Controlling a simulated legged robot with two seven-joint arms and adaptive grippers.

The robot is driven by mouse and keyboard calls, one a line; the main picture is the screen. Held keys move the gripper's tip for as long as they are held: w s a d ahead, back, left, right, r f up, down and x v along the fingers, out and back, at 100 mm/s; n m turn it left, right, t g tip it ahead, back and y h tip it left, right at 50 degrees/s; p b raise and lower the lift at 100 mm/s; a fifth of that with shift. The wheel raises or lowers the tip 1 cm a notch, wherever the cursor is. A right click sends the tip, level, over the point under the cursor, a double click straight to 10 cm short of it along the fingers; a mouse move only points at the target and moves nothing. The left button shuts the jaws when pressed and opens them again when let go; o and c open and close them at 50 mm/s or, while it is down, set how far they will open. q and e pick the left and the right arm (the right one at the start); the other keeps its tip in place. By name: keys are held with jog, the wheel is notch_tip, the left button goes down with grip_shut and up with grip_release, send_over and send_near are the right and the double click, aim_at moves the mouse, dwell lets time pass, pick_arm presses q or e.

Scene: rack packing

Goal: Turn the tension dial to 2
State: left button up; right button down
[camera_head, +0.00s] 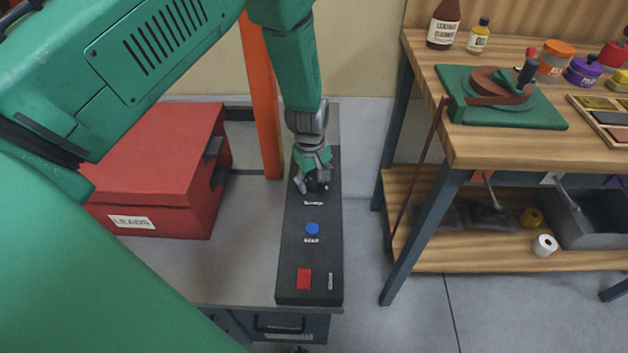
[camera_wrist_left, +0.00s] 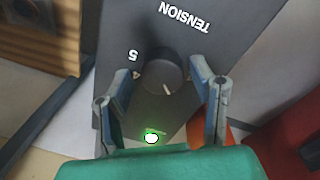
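The tension dial (camera_wrist_left: 162,72) is a dark round knob on a black panel (camera_wrist_left: 226,22), with "TENSION" printed upside down beside it in the left wrist view. A "5" shows to the dial's left. A short pale mark on the knob points down and slightly right in that view. My left gripper (camera_wrist_left: 163,86) is open, one finger on each side of the dial; I cannot tell whether they touch it. In the head view the left gripper (camera_head: 314,186) is over the far end of the panel (camera_head: 312,256) and mostly hides the dial. My right gripper is not in view.
The panel also carries a blue button (camera_head: 312,228), a red switch (camera_head: 304,279) and a lit green lamp (camera_wrist_left: 152,138). A red box (camera_head: 165,165) and an orange post (camera_head: 261,100) stand left of the panel. A wooden workbench (camera_head: 480,150) stands right, across a floor gap.

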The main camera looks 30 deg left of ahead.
aim_at(311, 182)
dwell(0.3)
pick_arm(q)
notch_tip(311, 182, up, 12)
jog(key=shift+s+a, duration=0.15)
jog(key=shift+s, duration=0.2)
jog(key=shift+f, duration=0.15)
dwell(0.4)
